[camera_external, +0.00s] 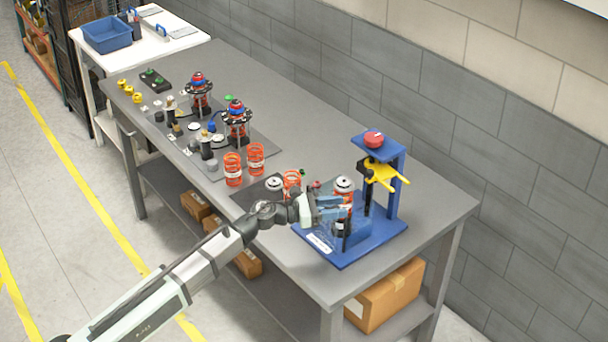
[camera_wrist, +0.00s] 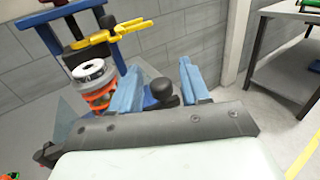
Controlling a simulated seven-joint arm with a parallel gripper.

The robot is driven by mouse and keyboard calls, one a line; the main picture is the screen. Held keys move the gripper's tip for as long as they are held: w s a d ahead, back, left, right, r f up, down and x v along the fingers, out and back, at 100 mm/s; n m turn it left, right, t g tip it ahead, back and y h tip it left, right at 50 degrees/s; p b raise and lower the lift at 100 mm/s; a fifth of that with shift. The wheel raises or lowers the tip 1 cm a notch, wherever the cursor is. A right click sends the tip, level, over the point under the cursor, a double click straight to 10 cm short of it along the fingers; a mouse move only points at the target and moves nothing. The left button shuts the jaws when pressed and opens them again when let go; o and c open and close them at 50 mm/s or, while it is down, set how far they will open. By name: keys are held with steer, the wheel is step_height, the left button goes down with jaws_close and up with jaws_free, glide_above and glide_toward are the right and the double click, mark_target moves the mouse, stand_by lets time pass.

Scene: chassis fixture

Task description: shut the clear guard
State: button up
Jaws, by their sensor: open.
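The blue press fixture (camera_external: 385,232) stands at the near right end of the bench. Its clear guard (camera_external: 362,230) shows as a see-through panel low over the base; its exact edges and angle are hard to tell. A see-through panel also shows at the left in the wrist view (camera_wrist: 65,118). My gripper (camera_external: 330,206) is at the left side of the fixture with its blue fingers apart. In the wrist view, a black round knob (camera_wrist: 163,89) appears between the open fingers (camera_wrist: 162,84); I cannot tell whether they touch it.
An orange spring part with a white-and-black top (camera_wrist: 92,76) stands in the fixture, left of my fingers in the wrist view. Orange springs (camera_external: 233,170) stand farther along the bench.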

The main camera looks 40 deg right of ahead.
jaws_close()
stand_by(0.5)
